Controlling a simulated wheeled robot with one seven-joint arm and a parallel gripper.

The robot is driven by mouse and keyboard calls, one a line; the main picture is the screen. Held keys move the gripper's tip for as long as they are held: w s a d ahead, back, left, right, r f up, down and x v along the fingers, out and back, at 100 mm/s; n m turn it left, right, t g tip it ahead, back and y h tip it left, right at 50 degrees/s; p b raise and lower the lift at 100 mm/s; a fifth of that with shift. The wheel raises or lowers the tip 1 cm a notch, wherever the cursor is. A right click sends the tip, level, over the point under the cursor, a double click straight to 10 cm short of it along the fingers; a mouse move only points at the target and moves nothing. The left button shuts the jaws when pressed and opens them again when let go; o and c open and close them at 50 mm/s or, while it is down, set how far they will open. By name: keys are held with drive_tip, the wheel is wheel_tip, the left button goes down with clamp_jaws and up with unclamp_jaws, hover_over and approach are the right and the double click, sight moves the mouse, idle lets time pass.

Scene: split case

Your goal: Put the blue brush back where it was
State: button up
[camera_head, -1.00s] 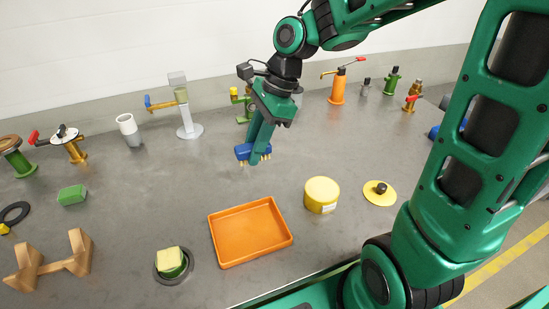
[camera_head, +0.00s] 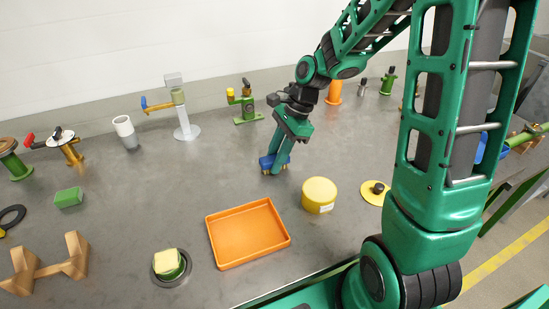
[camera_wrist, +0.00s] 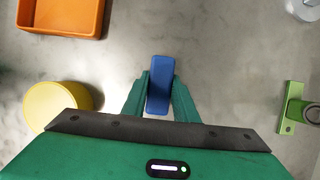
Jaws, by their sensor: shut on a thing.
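The blue brush (camera_head: 266,162) has a blue block back and tan bristles pointing down. My gripper (camera_head: 277,166) is shut on it, over the grey table behind the yellow round tin. In the wrist view the blue brush (camera_wrist: 160,84) sits between the two green fingers of my gripper (camera_wrist: 160,92). The bristles are close to the table top; I cannot tell whether they touch it. Part of the brush is hidden by a finger in the head view.
An orange tray (camera_head: 248,233) and a yellow tin (camera_head: 319,195) stand in front of the gripper. A yellow lid (camera_head: 370,194) lies to the right. A green block (camera_head: 69,198) and a wooden stand (camera_head: 47,264) are at left.

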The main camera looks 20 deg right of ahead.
drive_tip(key=shift+f, duration=0.15)
drive_tip(key=o, duration=1)
drive_tip(key=shift+o, duration=0.2)
drive_tip(key=v, duration=1.2)
drive_tip(key=s+d+n+h, duration=0.1)
drive_tip(key=s+d+n, duration=0.3)
drive_tip(key=s, duration=0.4)
drive_tip(key=s+d+f+n+h, duration=0.1)
drive_tip(key=s+d+n, duration=0.2)
drive_tip(key=s, duration=0.5)
drive_tip(key=s+d+f+n+h, duration=0.1)
drive_tip(key=s+d+n, duration=0.3)
drive_tip(key=s, duration=0.4)
drive_tip(key=shift+s+d+n+h, duration=0.15)
drive_tip(key=shift+d+n+h, duration=0.15)
drive_tip(key=shift+d+h, duration=0.45)
drive_tip(key=shift+d+f, duration=0.1)
drive_tip(key=shift+d, duration=0.05)
